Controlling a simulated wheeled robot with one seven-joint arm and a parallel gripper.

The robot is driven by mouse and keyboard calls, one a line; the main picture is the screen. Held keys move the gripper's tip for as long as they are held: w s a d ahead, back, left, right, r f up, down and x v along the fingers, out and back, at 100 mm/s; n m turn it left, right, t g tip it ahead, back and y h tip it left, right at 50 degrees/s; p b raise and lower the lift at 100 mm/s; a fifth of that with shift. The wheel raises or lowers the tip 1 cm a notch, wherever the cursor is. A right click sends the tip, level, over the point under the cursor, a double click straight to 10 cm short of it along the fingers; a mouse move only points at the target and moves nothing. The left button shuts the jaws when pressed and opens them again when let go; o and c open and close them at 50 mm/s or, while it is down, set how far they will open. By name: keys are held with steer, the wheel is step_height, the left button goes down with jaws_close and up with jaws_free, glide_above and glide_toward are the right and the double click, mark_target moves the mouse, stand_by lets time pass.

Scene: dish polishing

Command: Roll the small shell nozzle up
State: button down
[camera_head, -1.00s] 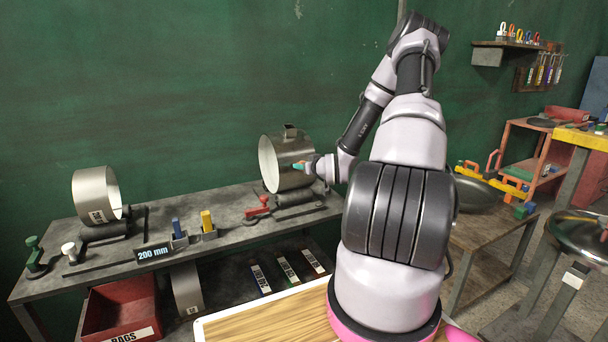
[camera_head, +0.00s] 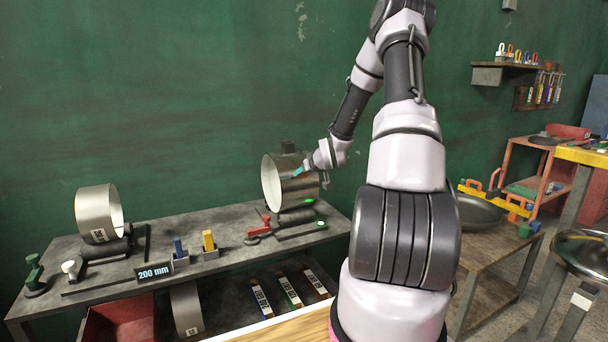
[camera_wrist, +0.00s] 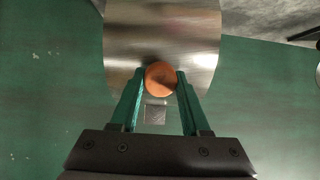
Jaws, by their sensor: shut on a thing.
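The bright metal shell (camera_head: 290,189) lies on its side on rollers at the right of the bench, its open end facing left. In the wrist view, my gripper (camera_wrist: 161,82) is shut on a small round orange-ended piece (camera_wrist: 161,78), likely the small nozzle, against the shell's curved wall (camera_wrist: 160,40). A grey square mark (camera_wrist: 155,114) shows between the fingers. The nozzle's base is hidden.
A second shell (camera_head: 97,215) rests on rollers at the left of the bench (camera_head: 215,262). A red-handled clamp (camera_head: 259,231) sits by the right rollers. Blue and yellow blocks and a "200 mm" sign (camera_head: 154,272) stand between. A side table with a dark bowl (camera_head: 476,212) is to the right.

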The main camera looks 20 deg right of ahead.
steer(key=shift+c, duration=1.9)
jaws_free()
steer(key=v, duration=1)
steer(key=shift+s+r, duration=0.25)
steer(key=shift+s, duration=0.1)
steer(key=s+a+r+m+g+h, duration=0.25)
steer(key=s+a+r, duration=0.45)
steer(key=s+r, duration=0.45)
steer(key=s+a+r+y, duration=0.1)
steer(key=s+a+r, duration=0.2)
steer(key=s, duration=0.3)
steer(key=s+a+r+m+g+y, duration=0.1)
steer(key=s+a+r+y, duration=0.1)
steer(key=s, duration=0.4)
steer(key=s+a+r+m+g+y, duration=0.1)
steer(key=s+a+r, duration=0.4)
steer(key=s+a, duration=0.1)
steer(key=shift+s+a, duration=0.2)
steer(key=shift+a, duration=0.1)
